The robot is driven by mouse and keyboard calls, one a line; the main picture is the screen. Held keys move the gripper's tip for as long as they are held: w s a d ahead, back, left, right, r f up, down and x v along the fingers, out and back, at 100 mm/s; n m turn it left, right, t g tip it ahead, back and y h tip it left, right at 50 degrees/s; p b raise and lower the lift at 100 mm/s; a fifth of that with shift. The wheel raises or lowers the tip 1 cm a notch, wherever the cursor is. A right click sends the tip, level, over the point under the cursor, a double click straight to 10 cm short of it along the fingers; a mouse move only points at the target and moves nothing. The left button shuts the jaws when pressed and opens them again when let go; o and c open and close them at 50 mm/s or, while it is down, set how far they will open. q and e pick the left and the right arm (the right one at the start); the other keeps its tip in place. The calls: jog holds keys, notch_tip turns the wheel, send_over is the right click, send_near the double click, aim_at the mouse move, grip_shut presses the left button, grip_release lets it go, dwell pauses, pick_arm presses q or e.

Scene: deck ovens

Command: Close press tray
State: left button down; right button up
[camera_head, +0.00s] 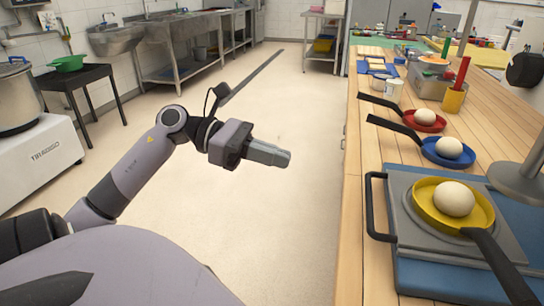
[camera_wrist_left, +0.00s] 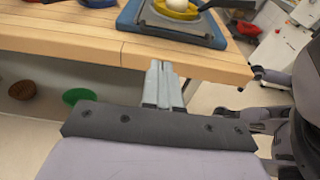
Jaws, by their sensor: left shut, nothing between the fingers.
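A flat grey press tray (camera_head: 404,214) with a black bar handle (camera_head: 371,208) on its left side sits on a blue mat (camera_head: 415,278) at the counter's near right. A yellow pan (camera_head: 428,208) holding a white ball (camera_head: 454,198) rests on top of it. The grey tray also shows at the top of the left wrist view (camera_wrist_left: 160,22). My left gripper (camera_head: 285,158) is shut and empty over the open floor, left of the counter and apart from the handle. It also shows in the left wrist view (camera_wrist_left: 160,72). My right gripper is out of view.
The wooden counter (camera_head: 357,145) runs along the right. A blue pan (camera_head: 440,158) and a red pan (camera_head: 430,126), each with a white ball, stand behind the tray. A grey metal stand (camera_head: 518,182) is to its right. The floor (camera_head: 290,90) left of the counter is clear.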

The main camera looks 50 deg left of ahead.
pick_arm(q)
jog(key=shift+s+a, duration=0.15)
jog(key=m+g+y+p, duration=0.1)
jog(key=g+y, duration=0.1)
send_near(395, 209)
notch_tip(395, 209, up, 3)
jog(key=s+a, duration=0.1)
jog(key=a, duration=0.2)
jog(key=shift+n+y, duration=0.4)
jog(key=shift+y, duration=0.1)
jog(key=p+x, duration=0.1)
jog(key=x, duration=0.2)
jog(key=p+x, duration=0.1)
jog(key=x, duration=0.2)
jog(key=s+p+x, duration=0.1)
jog(key=x, duration=0.2)
jog(key=shift+d, duration=0.15)
jog(key=shift+x, duration=0.75)
jog(key=shift+f, duration=0.1)
